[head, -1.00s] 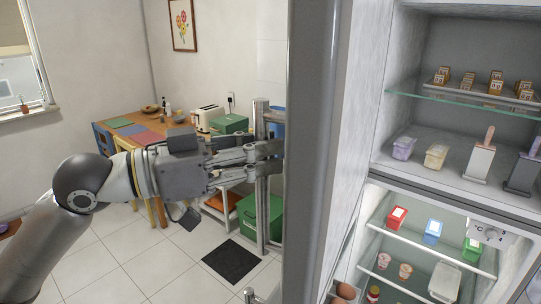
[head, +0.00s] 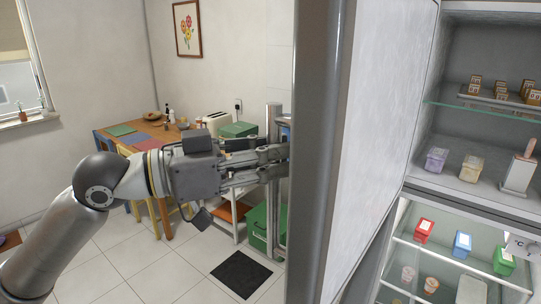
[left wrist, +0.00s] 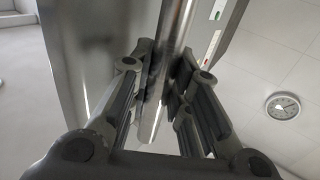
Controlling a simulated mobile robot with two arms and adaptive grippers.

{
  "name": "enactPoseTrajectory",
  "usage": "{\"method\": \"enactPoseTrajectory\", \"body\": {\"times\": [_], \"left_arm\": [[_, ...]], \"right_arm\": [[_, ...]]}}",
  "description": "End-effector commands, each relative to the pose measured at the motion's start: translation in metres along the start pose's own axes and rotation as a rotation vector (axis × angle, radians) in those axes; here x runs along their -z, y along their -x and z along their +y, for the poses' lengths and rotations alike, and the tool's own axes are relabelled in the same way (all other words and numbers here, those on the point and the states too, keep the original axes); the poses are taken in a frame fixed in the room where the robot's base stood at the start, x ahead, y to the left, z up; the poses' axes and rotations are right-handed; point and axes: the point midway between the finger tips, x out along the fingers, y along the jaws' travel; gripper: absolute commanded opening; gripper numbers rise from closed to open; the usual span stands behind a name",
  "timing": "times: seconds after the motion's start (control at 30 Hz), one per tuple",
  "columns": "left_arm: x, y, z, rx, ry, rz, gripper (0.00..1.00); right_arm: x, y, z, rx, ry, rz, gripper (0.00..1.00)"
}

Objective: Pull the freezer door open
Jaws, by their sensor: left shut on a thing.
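The freezer door (head: 385,110) stands open, its inner white face turned toward the compartment on the right. Its grey edge (head: 320,150) runs down the middle of the head view. The vertical metal handle (head: 276,225) is on the door's outer side, to the left of that edge. My left gripper (head: 272,165) is shut around the handle; the left wrist view shows the handle bar (left wrist: 166,70) between the fingers (left wrist: 160,95). The open freezer compartment (head: 470,145) holds tubs and a popsicle mould. My right gripper is in neither view.
Below, the fridge compartment (head: 402,236) is also open, with cartons and cups on glass shelves. Behind my left arm stand a wooden table (head: 140,130), a yellow chair and a shelf with a green bin (head: 258,225). A dark mat (head: 241,273) lies on the tiled floor.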

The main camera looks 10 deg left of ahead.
Motion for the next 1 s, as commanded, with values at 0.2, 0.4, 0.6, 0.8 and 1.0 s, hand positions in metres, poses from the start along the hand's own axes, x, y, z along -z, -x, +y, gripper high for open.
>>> {"method": "enactPoseTrajectory", "body": {"times": [0.2, 0.4, 0.6, 0.8, 1.0], "left_arm": [[0.000, 0.000, 0.000, 0.000, 0.000, -0.001, 0.31], [0.000, 0.000, 0.000, 0.000, 0.000, 0.000, 0.41], [0.000, 0.001, 0.000, 0.000, 0.000, 0.000, 0.41], [-0.001, 0.019, -0.002, 0.004, 0.001, -0.002, 0.41], [-0.002, 0.051, -0.002, 0.004, 0.005, -0.004, 0.41]], "right_arm": [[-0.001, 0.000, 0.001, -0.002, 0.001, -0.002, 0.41], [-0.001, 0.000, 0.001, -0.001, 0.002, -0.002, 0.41], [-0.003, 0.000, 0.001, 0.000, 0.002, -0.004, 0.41], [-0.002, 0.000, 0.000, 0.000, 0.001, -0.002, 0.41], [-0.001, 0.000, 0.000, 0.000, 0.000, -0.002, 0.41]]}}
